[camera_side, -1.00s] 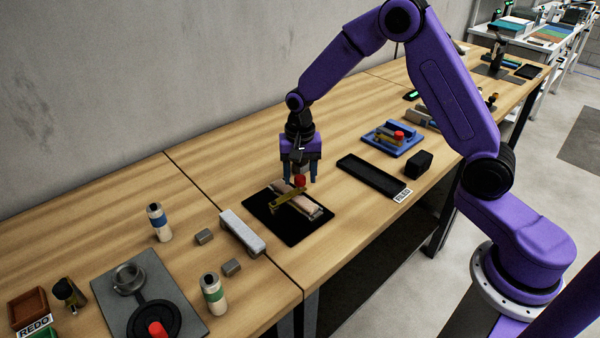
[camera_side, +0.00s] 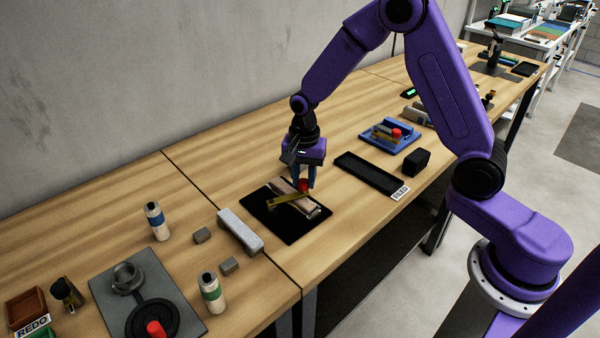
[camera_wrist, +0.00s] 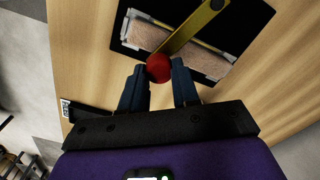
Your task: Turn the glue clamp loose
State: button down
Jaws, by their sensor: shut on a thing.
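The glue clamp (camera_side: 283,201) is a yellow bar with a red knob (camera_side: 303,185). It lies across a pale wooden piece (camera_side: 306,205) with grey edge strips, on a black mat (camera_side: 258,207). My gripper (camera_side: 304,180) points down over the mat, its blue fingers on either side of the red knob. In the wrist view the fingers (camera_wrist: 160,82) are closed on the red knob (camera_wrist: 159,67), and the yellow bar (camera_wrist: 185,32) runs up and right from it across the wooden piece (camera_wrist: 150,38). The far end of the bar is cut off there.
A black tray (camera_side: 345,164) with a label and a black block (camera_side: 416,161) stand to the right. A blue fixture (camera_side: 407,146) holds a similar clamp behind them. A grey bar (camera_side: 240,232), small grey blocks and two bottles stand on the left. Bare wood lies behind the mat.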

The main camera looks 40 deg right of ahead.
jog(key=s+m, duration=0.1)
jog(key=m, duration=0.1)
jog(key=s+a+m, duration=0.1)
jog(key=shift+s+a+m, duration=0.2)
jog(key=shift+s+m, duration=0.1)
jog(key=shift+m, duration=0.1)
jog(key=s+a+m, duration=0.1)
jog(key=a+m, duration=0.1)
jog(key=m, duration=0.1)
jog(key=shift+s+m, duration=0.3)
jog(key=shift+s, duration=0.1)
jog(key=a+m, duration=0.1)
jog(key=s+a+m, duration=0.1)
jog(key=m, duration=0.1)
jog(key=shift+s+a, duration=0.1)
jog(key=shift+a, duration=0.1)
jog(key=shift+s+a+m, duration=0.1)
jog(key=shift+a+m, duration=0.45)
jog(key=shift+m, duration=0.35)
jog(key=shift+s+a+m, duration=0.1)
jog(key=shift+a+m, duration=0.45)
jog(key=shift+m, duration=0.35)
jog(key=shift+a, duration=0.1)
jog(key=c, duration=0.8)
grip_release()
jog(key=shift+r, duration=0.15)
notch_tip(320, 180, up, 17)
jog(key=shift+r, duration=0.15)
